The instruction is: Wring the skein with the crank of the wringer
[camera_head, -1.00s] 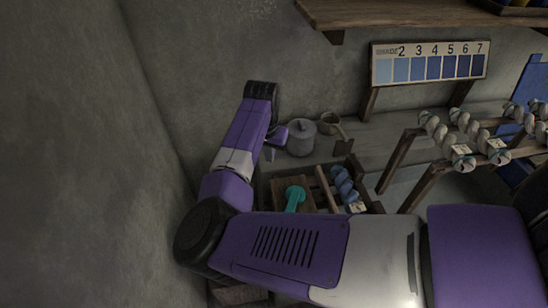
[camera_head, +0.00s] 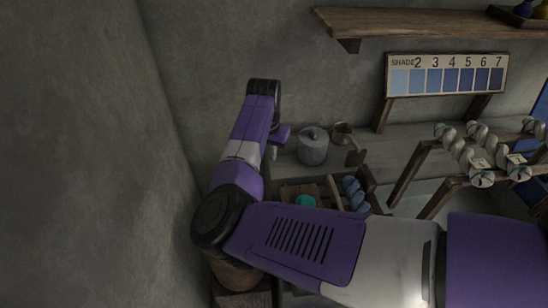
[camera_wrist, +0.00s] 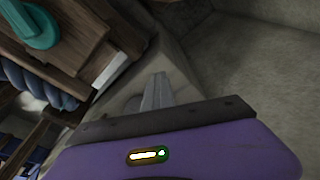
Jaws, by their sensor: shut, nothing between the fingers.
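In the wrist view the round crank part (camera_wrist: 33,29) sits at the upper left on the wood (camera_wrist: 88,38). The twisted blue skein (camera_head: 354,192) lies beside the crank and also shows in the wrist view (camera_wrist: 28,82). My gripper (camera_head: 271,153) hangs left of the wringer, above the bench. Its grey fingers (camera_wrist: 155,92) are together and empty, apart from the crank.
A grey lidded pot (camera_head: 312,147) and a small mug (camera_head: 341,133) stand on the bench behind the wringer. A rack with several pale skeins (camera_head: 470,150) is at the right. The shade board (camera_head: 446,75) stands at the back. A wall (camera_head: 90,150) closes the left.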

